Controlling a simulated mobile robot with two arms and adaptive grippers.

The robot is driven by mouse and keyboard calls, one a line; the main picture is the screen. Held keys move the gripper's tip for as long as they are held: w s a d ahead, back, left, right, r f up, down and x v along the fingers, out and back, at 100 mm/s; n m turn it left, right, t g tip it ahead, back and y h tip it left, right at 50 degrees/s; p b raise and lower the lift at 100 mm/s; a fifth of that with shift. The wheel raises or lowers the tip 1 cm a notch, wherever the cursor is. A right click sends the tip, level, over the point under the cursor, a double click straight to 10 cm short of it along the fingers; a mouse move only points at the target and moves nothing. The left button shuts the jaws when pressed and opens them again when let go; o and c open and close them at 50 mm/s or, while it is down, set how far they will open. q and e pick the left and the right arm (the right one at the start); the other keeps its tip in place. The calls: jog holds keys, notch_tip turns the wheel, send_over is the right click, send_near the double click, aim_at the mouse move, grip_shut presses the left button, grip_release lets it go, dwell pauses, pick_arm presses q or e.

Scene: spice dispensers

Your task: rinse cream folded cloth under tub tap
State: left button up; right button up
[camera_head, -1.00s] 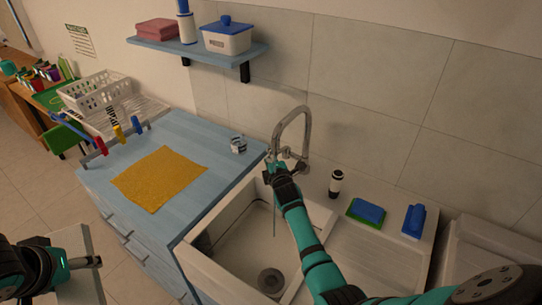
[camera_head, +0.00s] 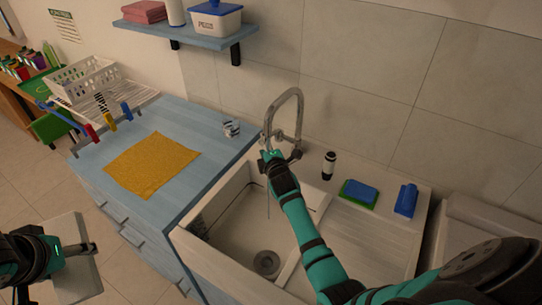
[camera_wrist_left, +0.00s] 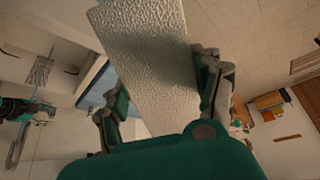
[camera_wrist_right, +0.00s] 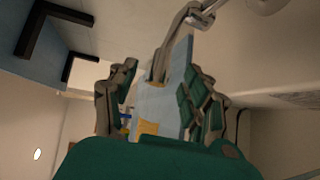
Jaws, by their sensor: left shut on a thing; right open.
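The cream folded cloth (camera_head: 80,285) is held in my left gripper (camera_head: 86,248) at the lower left, above the floor and away from the sink. In the left wrist view the cloth (camera_wrist_left: 150,50) sits between both fingers (camera_wrist_left: 165,85) as a flat, textured slab. The chrome tap (camera_head: 298,105) rises behind the white tub (camera_head: 215,263). My right gripper (camera_head: 272,156) is open at the tap's lever, partly hiding it. The tap's curved pipe (camera_wrist_right: 166,52) shows beyond its fingers (camera_wrist_right: 152,95) in the right wrist view. A thin stream seems to fall into the tub.
A blue counter (camera_head: 195,135) left of the tub holds a yellow cloth (camera_head: 152,165), a small glass (camera_head: 231,127) and a dish rack (camera_head: 125,100).

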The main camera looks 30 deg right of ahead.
jog(key=v, duration=0.9)
